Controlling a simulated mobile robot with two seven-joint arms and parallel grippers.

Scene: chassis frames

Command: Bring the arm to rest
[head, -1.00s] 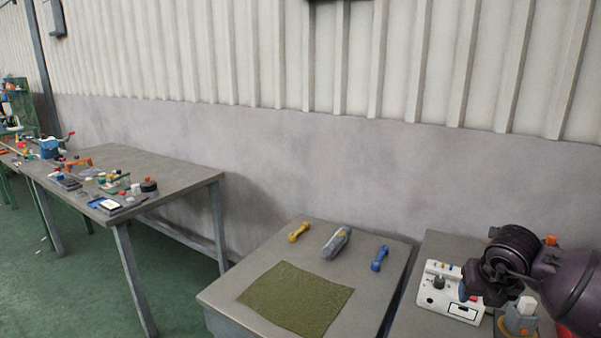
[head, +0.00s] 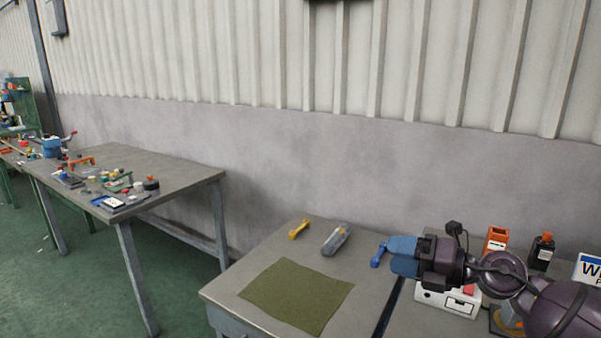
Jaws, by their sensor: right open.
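My right arm comes in from the right edge of the head view. My right gripper (head: 392,256) has blue fingers pointing left over the right side of the near table (head: 235,297). It is open, with nothing seen held in it. My left gripper is not in view.
A yellow tool (head: 298,229), a grey tool (head: 336,239) and a green mat (head: 296,296) lie on the near table. A white box (head: 440,303), an orange container (head: 495,241) and a dark bottle (head: 541,252) stand around my arm. A cluttered bench (head: 185,170) is at left.

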